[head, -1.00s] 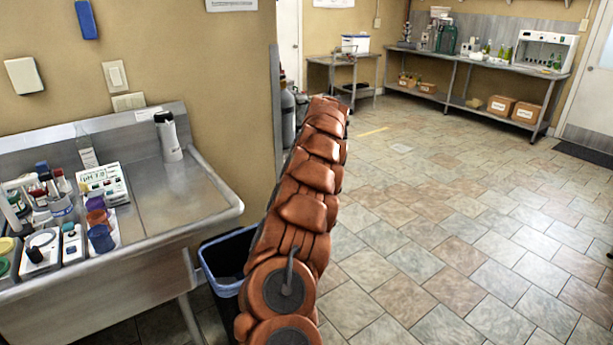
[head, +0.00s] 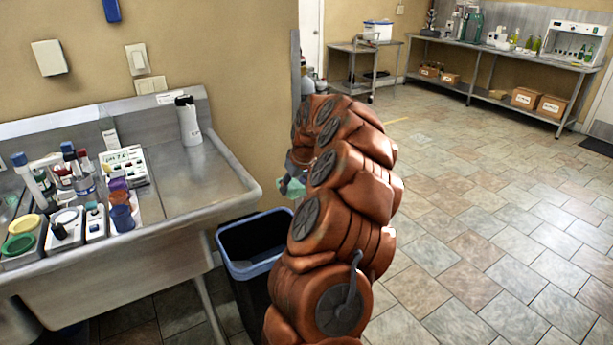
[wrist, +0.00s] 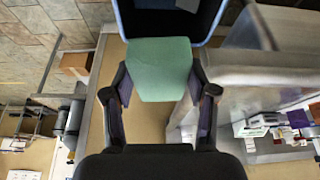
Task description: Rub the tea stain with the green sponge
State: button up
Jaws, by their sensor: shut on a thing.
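My gripper (wrist: 160,88) is shut on the green sponge (wrist: 160,60), a pale green block held between its two fingers in the wrist view. In the head view a small part of the sponge (head: 293,187) shows at the left side of my bent arm, above and to the right of the bin. The gripper is mostly hidden there. The sponge is in the air, apart from the steel sink counter (head: 190,170). I cannot make out a tea stain in either view.
A dark bin with a blue rim (head: 250,270) stands beside the counter's right end. Tiled floor (head: 500,220) is open on the right.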

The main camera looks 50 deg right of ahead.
jog(key=w+a+f+n, duration=0.1)
jog(key=a+f, duration=0.3)
jog(key=a, duration=1.8)
jog(key=w+a+f+n+y, duration=0.1)
jog(key=w+a+f, duration=0.3)
jog(key=a, duration=1.8)
jog(key=shift+w+a+n, duration=0.15)
jog(key=shift+w+n, duration=0.05)
jog(key=shift+n, duration=0.3)
